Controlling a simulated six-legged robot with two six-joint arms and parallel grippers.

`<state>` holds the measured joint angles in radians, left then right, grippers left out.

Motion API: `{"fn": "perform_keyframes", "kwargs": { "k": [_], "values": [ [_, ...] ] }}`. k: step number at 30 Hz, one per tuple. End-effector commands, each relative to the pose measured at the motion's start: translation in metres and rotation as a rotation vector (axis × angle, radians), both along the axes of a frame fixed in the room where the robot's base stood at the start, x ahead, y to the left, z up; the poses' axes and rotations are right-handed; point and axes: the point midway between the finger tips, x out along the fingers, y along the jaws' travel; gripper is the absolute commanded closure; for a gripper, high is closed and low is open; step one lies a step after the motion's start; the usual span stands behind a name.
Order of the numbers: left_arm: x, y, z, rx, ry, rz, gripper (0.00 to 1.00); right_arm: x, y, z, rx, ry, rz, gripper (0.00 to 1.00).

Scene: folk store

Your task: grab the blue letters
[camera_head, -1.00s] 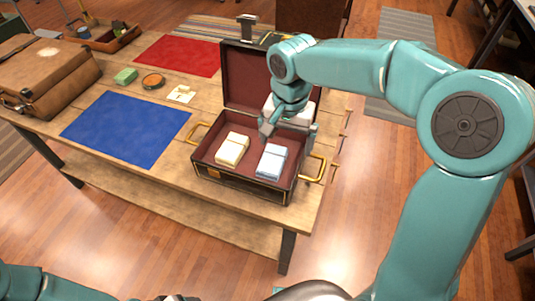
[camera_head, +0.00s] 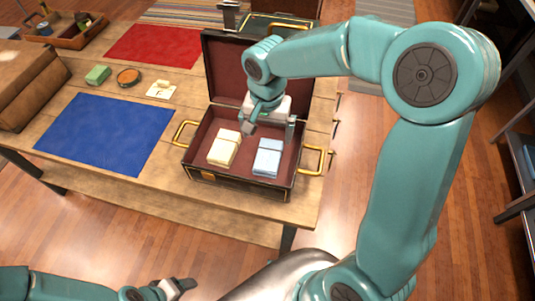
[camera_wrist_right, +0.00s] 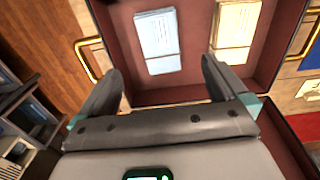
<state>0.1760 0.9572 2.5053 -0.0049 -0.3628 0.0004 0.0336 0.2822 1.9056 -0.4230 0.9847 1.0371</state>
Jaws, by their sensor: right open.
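The blue letters (camera_head: 268,157) are a pale blue stack lying in the right part of an open dark case (camera_head: 240,182) with a red lining. They also show in the wrist view (camera_wrist_right: 158,40). A cream stack of letters (camera_head: 224,148) lies to their left, apart from them, and shows in the wrist view (camera_wrist_right: 235,28). My right gripper (camera_head: 270,130) is open and empty, over the back of the case, behind the blue letters. In the wrist view its fingers (camera_wrist_right: 161,75) are spread, short of the stack. My left gripper (camera_head: 178,286) is at the bottom edge; its jaw state is unclear.
The case has brass handles on both sides and its lid (camera_head: 228,72) stands open behind.

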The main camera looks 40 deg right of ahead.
Motion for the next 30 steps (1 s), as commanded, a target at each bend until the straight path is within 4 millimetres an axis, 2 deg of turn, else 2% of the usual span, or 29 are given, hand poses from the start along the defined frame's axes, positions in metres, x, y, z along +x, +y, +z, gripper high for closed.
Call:
{"fn": "perform_keyframes", "kwargs": {
  "k": [3, 6, 13, 21, 29, 30],
  "values": [
    [0.0, 0.0, 0.001, 0.0, 0.0, 0.0, 0.33, -0.001, -0.001, -0.028, 0.0, 0.006, 0.001, 0.0],
    [0.0, 0.0, 0.001, 0.0, -0.001, 0.0, 0.33, 0.0, -0.001, -0.044, -0.001, 0.004, -0.001, 0.0],
    [0.0, 0.0, 0.004, 0.0, 0.0, 0.0, 0.33, 0.003, -0.003, -0.061, -0.001, 0.004, -0.001, 0.0],
    [0.0, 0.0, 0.012, 0.0, -0.001, 0.0, 0.33, 0.006, -0.008, -0.102, -0.001, 0.002, 0.0, 0.0],
    [0.0, 0.0, 0.011, 0.0, 0.0, 0.0, 0.33, 0.007, -0.008, -0.106, 0.0, 0.0, -0.001, 0.0],
    [0.0, 0.0, 0.011, 0.0, 0.0, 0.0, 0.33, 0.006, -0.008, -0.106, 0.0, 0.0, -0.001, 0.06]
  ]
}}
